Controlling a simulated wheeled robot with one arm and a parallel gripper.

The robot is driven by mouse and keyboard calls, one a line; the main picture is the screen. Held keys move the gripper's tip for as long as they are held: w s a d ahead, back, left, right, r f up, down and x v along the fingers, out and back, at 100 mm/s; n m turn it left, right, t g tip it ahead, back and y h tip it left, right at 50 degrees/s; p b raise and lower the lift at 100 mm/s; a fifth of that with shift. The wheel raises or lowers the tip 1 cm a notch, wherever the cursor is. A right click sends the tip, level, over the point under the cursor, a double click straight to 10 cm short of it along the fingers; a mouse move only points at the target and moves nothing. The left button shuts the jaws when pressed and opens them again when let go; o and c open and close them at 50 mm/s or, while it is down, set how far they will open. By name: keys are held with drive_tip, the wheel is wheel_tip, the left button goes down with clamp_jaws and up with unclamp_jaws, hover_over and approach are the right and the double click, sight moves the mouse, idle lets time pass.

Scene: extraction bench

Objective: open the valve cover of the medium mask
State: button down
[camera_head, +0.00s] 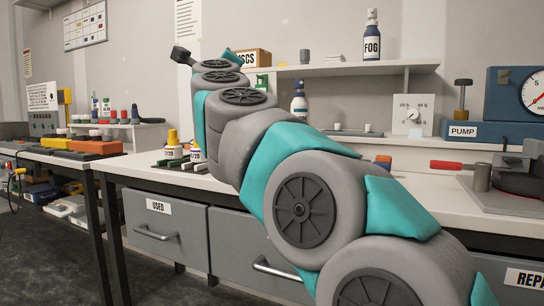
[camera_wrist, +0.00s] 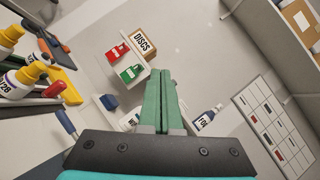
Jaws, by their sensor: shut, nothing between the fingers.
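I cannot make out the medium mask or its valve cover in either view. My gripper shows in the wrist view (camera_wrist: 161,72) as two green fingers pressed together, with nothing between them. In the head view my arm rises from the lower right to the upper left in front of the bench, and I cannot clearly make out the fingers there. The arm hides part of the worktop and shelf behind it.
The bench worktop (camera_head: 420,182) carries yellow-capped bottles (camera_head: 173,150), a red-handled fixture (camera_head: 480,175) and a pump (camera_head: 515,110). A shelf (camera_head: 345,70) holds a FOG bottle (camera_head: 371,42) and a DISCS box (camera_head: 250,58). Drawers (camera_head: 163,235) lie below. A second bench stands left.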

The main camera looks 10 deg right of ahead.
drive_tip(key=w+d+f+m+g+h, duration=0.2)
drive_tip(key=d+f+m+g+h, duration=0.3)
drive_tip(key=m, duration=0.5)
wheel_tip(320, 180, down, 14)
drive_tip(key=s+d+r+m+g+b, duration=0.1)
drive_tip(key=m+g+b, duration=0.1)
drive_tip(key=m+g, duration=0.45)
drive_tip(key=shift+m+t+h, duration=0.25)
drive_tip(key=shift+t+h, duration=0.1)
drive_tip(key=shift+h, duration=0.15)
drive_tip(key=p+x, duration=0.1)
drive_tip(key=x, duration=0.9)
drive_tip(key=shift+s+d+f+p, duration=0.1)
drive_tip(key=shift+s+f+p, duration=0.05)
drive_tip(key=shift+p, duration=0.25)
drive_tip(key=shift+s, duration=0.1)
drive_tip(key=shift+r+p, duration=0.25)
drive_tip(key=shift+p, duration=0.05)
